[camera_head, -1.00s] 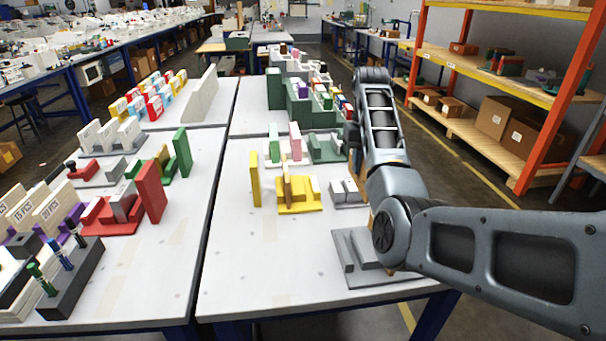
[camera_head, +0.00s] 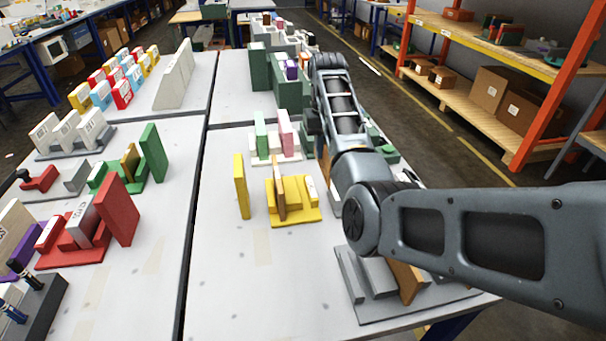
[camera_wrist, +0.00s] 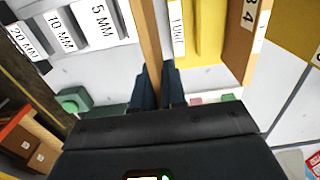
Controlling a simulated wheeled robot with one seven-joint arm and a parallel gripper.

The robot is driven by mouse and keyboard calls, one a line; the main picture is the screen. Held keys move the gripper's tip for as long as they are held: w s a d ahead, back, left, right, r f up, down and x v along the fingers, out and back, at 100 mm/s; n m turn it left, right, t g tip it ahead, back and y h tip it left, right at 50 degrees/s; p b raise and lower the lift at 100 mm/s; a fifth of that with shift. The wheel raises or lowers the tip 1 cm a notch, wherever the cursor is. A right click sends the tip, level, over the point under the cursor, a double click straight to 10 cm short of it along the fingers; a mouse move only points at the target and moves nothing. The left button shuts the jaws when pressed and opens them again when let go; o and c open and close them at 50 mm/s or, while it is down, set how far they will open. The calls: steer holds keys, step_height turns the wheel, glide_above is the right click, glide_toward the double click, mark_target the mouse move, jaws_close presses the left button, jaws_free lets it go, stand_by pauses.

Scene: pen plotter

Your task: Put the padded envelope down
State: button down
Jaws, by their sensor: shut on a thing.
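In the wrist view, my gripper (camera_wrist: 161,82) is shut on a thin tan upright piece, which I take to be the padded envelope (camera_wrist: 148,38). It runs from the fingers to the top edge of the picture. Its far end is out of view, so I cannot tell whether it touches anything. In the head view my arm hides most of the gripper and the envelope. They are above the right-hand table (camera_head: 235,290), to the right of the yellow stand (camera_head: 296,213).
In the wrist view, white blocks (camera_wrist: 100,22) marked in MM are left of the envelope, and yellow pieces (camera_wrist: 206,30) and a brown slab (camera_wrist: 245,45) are right. A grey stand (camera_head: 375,310) is at the table's front right. The table's front left is clear.

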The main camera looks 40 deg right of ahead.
steer(key=shift+w+a+f+p, duration=0.2)
steer(key=shift+w+a+f, duration=0.15)
steer(key=shift+a+f, duration=0.7)
steer(key=shift+w+a+f+p, duration=0.3)
steer(key=shift+a+f, duration=0.4)
steer(key=shift+f, duration=0.7)
steer(key=shift+w+a+f+p, duration=0.15)
steer(key=shift+w+a+f, duration=0.2)
steer(key=shift+a+f, duration=0.7)
steer(key=shift+d+f, duration=0.2)
steer(key=shift+f, duration=0.05)
steer(key=c, duration=1.2)
jaws_free()
step_height(320, 180, up, 12)
steer(key=shift+r, duration=0.15)
